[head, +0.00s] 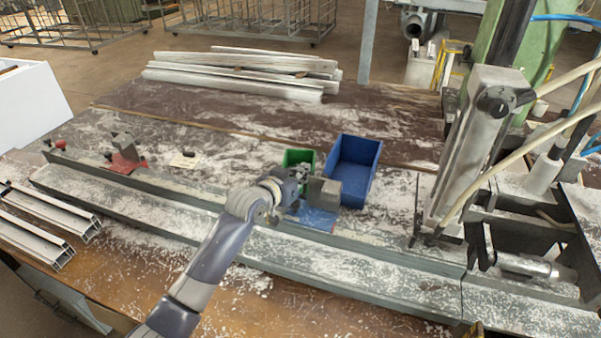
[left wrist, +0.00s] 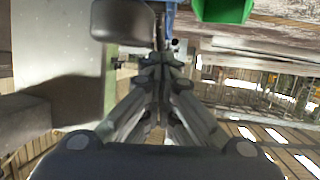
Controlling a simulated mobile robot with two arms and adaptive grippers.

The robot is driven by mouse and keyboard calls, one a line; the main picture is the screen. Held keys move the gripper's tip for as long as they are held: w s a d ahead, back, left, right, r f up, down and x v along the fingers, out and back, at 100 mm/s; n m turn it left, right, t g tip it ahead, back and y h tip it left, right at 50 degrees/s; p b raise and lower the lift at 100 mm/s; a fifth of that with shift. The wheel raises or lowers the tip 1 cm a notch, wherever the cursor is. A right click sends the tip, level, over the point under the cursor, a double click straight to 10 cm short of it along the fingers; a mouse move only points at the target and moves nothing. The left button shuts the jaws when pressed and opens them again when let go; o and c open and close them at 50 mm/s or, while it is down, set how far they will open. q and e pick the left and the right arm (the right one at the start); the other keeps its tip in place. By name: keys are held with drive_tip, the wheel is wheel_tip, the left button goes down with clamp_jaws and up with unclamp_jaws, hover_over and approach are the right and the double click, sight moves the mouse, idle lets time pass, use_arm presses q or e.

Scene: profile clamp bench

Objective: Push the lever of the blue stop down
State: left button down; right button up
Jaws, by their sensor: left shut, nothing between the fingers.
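The blue stop (head: 317,219) sits on the grey rail, right of the middle of the head view. It has a blue base and a grey block (head: 324,192). My left gripper (head: 300,190) is at the left side of this block, partly in front of the stop. I cannot tell whether it touches the stop. In the left wrist view its fingers (left wrist: 161,62) are together and empty, with a piece of blue (left wrist: 170,12) just beyond the tips. The lever of the blue stop cannot be made out clearly; the gripper may hide it. My right gripper is not in view.
A green bin (head: 291,156) and a blue bin (head: 374,158) stand just behind the stop. A red stop (head: 124,163) is on the rail to the left. A machine column (head: 470,140) rises at the right. White profiles (head: 240,72) lie at the back.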

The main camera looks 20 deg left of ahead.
use_arm(q)
drive_tip(key=w+p, duration=0.1)
drive_tip(key=w+f+g+p, duration=0.1)
drive_tip(key=p, duration=0.1)
drive_tip(key=shift+w+g, duration=0.3)
drive_tip(key=shift+w, duration=0.05)
drive_tip(key=shift+w+f+b, duration=0.35)
drive_tip(key=shift+w+f, duration=0.05)
drive_tip(key=shift+f, duration=0.1)
drive_tip(key=shift+w+d+f+b, duration=0.1)
drive_tip(key=shift+w+f+b, duration=0.25)
drive_tip(key=shift+w+f, duration=0.25)
drive_tip(key=shift+f, duration=0.1)
